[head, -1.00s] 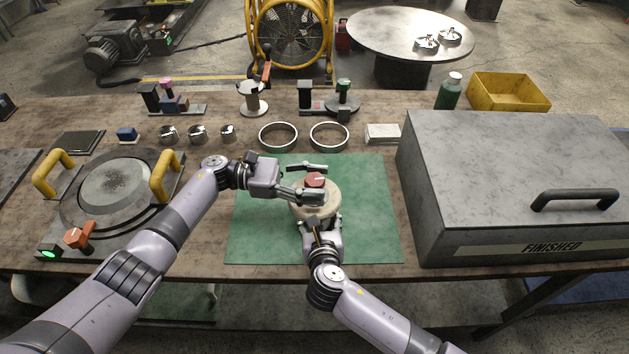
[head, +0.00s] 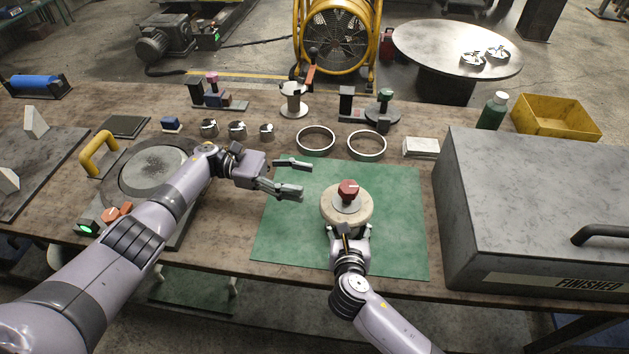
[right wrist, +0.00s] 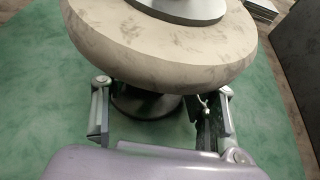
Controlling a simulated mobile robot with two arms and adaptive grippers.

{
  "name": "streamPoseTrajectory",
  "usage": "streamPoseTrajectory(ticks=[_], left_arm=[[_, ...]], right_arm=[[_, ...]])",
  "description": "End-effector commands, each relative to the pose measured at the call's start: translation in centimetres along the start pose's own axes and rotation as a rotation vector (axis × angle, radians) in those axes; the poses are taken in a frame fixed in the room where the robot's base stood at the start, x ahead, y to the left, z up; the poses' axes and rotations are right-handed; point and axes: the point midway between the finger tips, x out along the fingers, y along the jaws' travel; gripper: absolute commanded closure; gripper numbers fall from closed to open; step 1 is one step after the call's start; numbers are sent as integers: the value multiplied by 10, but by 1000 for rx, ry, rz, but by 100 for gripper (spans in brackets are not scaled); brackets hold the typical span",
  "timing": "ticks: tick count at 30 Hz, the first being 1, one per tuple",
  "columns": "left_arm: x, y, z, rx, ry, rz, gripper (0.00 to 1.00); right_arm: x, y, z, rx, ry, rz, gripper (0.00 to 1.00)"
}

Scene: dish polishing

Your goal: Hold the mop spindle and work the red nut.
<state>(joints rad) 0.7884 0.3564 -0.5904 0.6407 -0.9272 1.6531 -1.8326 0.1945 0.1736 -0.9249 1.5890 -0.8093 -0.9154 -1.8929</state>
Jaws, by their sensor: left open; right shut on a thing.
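The red nut (head: 348,188) sits on top of a grey washer on the round, cream-coloured mop (head: 334,210). The mop stands upright over the green mat (head: 405,245). In the right wrist view, the dark spindle (right wrist: 146,102) shows below the mop (right wrist: 160,45). My right gripper (right wrist: 160,112) is shut on the spindle, with its fingers on either side under the mop. In the head view the mop partly hides those fingers. My left gripper (head: 300,178) is open and empty, left of the nut and apart from it, over the mat's upper left part.
A large grey box (head: 535,190) marked FINISHED stands right of the mat. Two metal rings (head: 367,157) and a white block (head: 421,148) lie behind the mat. A round machine plate (head: 150,170) with a yellow handle (head: 98,155) is at left. The mat's right side is clear.

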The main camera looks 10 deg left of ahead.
Motion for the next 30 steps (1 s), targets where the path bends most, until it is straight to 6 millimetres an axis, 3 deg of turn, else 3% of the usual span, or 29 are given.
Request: streamPoseTrajectory(ticks=[12,13,23,30], left_arm=[[-4,0,0,0,0,1,45],[-4,0,0,0,0,1,45],[-4,0,0,-1,0,1,45],[-4,0,0,-1,0,1,45]], right_arm=[[0,0,-2,2,4,1,71],[0,0,-2,2,4,1,46],[0,0,-1,1,1,0,24],[0,0,0,0,0,0,23]])
